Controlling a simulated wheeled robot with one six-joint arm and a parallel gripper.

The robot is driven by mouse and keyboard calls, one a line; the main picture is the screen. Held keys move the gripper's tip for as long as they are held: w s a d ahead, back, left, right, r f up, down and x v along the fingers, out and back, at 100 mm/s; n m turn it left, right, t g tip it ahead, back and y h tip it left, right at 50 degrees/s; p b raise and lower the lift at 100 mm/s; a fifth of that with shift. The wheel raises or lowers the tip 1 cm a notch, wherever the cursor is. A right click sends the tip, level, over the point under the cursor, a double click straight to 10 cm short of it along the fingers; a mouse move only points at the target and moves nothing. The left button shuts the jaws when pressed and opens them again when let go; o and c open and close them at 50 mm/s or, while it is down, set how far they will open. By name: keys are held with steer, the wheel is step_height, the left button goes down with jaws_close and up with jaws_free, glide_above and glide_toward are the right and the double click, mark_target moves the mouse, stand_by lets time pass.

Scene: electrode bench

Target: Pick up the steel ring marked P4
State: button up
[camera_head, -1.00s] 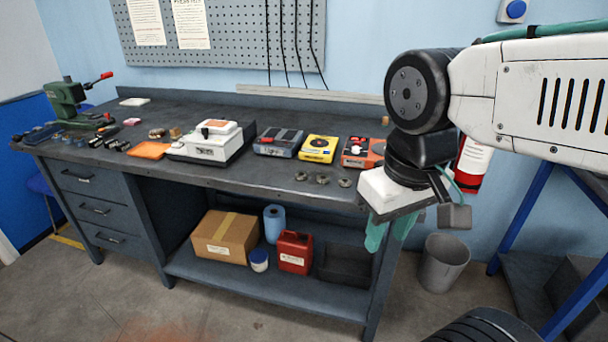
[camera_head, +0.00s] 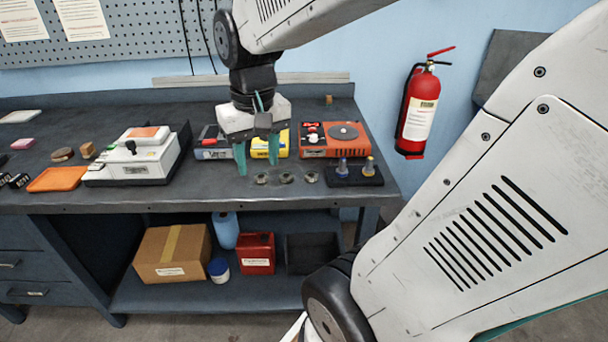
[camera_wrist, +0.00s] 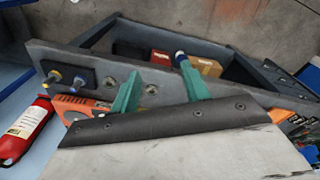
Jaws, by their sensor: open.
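Three small round metal rings lie in a row near the bench's front edge in the head view: a left one (camera_head: 262,178), a middle one (camera_head: 287,177) and a right one (camera_head: 311,177). The P4 mark cannot be read on any of them. My gripper (camera_head: 257,164) has its teal fingers apart and empty, pointing down above the bench close to the left ring. In the wrist view my gripper (camera_wrist: 158,68) is also open. Two rings show there, one outside the fingers (camera_wrist: 110,82) and one between them (camera_wrist: 151,89). A third cannot be made out there.
Behind the rings stand a blue device (camera_head: 212,146), a yellow device (camera_head: 262,150) and an orange device (camera_head: 335,141). A black holder (camera_head: 354,178) with two upright pieces is to the right. A white machine (camera_head: 135,155) is left. The bench front edge is close.

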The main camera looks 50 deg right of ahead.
steer(key=w+d+f+m, duration=0.3)
steer(key=w+d, duration=0.1)
steer(key=d, duration=0.5)
steer(key=m, duration=0.3)
glide_toward(311, 177)
steer(key=shift+w+d+f+g, duration=0.1)
steer(key=shift+w+g, duration=0.3)
steer(key=shift+w, duration=0.55)
steer(key=shift+m, duration=0.3)
steer(key=f, duration=0.5)
steer(key=d+f, duration=0.1)
steer(key=f, duration=0.1)
steer(key=shift+s+f, duration=0.3)
steer(key=shift+f, duration=0.4)
steer(key=c, duration=0.8)
